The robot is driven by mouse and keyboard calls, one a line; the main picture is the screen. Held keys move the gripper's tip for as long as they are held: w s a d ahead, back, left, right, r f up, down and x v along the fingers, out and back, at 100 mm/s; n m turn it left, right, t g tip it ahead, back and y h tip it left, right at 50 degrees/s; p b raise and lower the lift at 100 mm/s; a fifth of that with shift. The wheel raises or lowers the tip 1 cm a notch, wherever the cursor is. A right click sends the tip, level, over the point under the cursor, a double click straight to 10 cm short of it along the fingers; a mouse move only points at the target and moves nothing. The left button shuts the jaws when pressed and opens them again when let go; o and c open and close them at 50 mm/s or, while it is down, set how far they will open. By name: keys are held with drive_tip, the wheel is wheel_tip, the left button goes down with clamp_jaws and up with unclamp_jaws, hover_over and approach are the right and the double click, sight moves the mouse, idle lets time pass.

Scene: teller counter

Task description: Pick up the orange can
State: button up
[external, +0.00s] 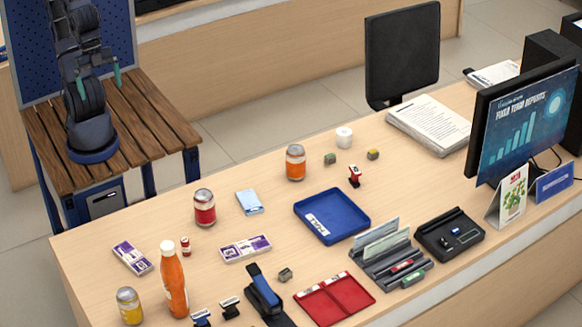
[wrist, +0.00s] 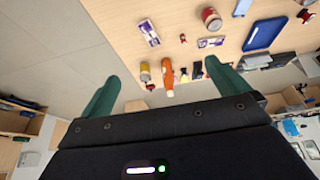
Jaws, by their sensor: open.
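The orange can (external: 295,163) has a silver top and stands upright on the light wood counter (external: 330,95), toward its back edge, left of a white roll. My gripper (external: 97,80) is far to the left of it, raised over a slatted wooden bench and well apart from the counter. In the wrist view my gripper (wrist: 160,73) shows two green fingers spread wide with nothing held between them. The wrist view shows the counter upside down. I cannot make out the orange can there.
A red can (external: 204,207), a blue card pack (external: 249,202) and a blue tray (external: 332,215) stand around the can. A white roll (external: 344,137) and a small red stamp (external: 354,175) are close on its right. An orange bottle (external: 173,280) stands near the front left.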

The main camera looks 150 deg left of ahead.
drive_tip(key=c, duration=0.3)
drive_tip(key=shift+w+a, duration=0.1)
